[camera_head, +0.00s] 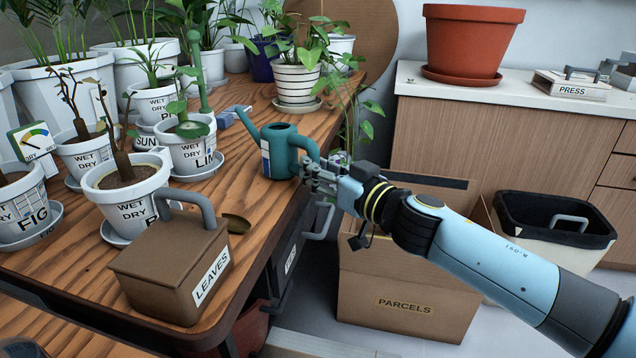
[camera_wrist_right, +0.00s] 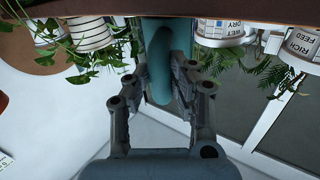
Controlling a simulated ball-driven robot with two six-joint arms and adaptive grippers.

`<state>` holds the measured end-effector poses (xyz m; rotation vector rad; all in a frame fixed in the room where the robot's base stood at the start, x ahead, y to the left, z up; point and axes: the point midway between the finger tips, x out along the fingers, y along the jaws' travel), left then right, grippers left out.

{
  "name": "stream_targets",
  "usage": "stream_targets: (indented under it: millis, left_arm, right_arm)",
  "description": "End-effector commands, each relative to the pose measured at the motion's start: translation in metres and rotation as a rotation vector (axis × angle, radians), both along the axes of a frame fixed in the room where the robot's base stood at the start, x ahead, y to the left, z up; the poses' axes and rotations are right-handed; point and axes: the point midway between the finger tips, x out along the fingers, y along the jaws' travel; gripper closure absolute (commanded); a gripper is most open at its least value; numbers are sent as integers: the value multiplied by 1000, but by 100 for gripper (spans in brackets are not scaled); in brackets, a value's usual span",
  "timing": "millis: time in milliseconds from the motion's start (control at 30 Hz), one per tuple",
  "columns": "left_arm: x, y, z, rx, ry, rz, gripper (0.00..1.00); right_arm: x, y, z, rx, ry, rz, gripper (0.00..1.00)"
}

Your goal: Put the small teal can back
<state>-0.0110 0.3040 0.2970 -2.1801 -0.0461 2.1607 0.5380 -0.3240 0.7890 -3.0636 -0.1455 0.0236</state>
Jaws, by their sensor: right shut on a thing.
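The small teal watering can (camera_head: 280,150) stands on the wooden table (camera_head: 262,215) near its right edge, its spout pointing left. My right gripper (camera_head: 312,172) reaches in from the right and is shut on the can's handle. In the right wrist view the teal handle (camera_wrist_right: 157,60) shows between the fingers of the gripper (camera_wrist_right: 160,85). I cannot tell whether the can's base touches the table. My left gripper is not in view.
Labelled white pots, such as the front one (camera_head: 128,200), crowd the table's left. A brown LEAVES box (camera_head: 175,265) stands at the front. A PARCELS carton (camera_head: 400,300) and a black-rimmed bin (camera_head: 560,225) stand on the floor at right. Trailing leaves (camera_head: 352,110) hang behind the can.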

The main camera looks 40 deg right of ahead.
Motion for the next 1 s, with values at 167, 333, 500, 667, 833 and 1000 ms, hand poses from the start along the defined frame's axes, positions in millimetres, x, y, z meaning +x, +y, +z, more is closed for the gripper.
stream_targets:
  millis: [167, 333, 500, 667, 833, 1000]
  left_arm:
    - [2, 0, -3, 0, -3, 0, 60]
    - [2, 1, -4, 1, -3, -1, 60]
    - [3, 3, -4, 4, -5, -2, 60]
    - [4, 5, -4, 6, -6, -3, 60]
    - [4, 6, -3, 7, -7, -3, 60]
    - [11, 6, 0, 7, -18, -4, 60]
  right_arm:
    - [0, 0, -2, -1, -2, 0, 100]
    - [0, 0, -4, -1, -2, 0, 100]
    - [0, 0, -4, -1, -1, 0, 61]
    - [0, 0, -4, -1, -1, 0, 54]
    - [0, 0, -3, -1, -2, 0, 54]
    - [2, 0, -1, -2, -1, 4, 54]
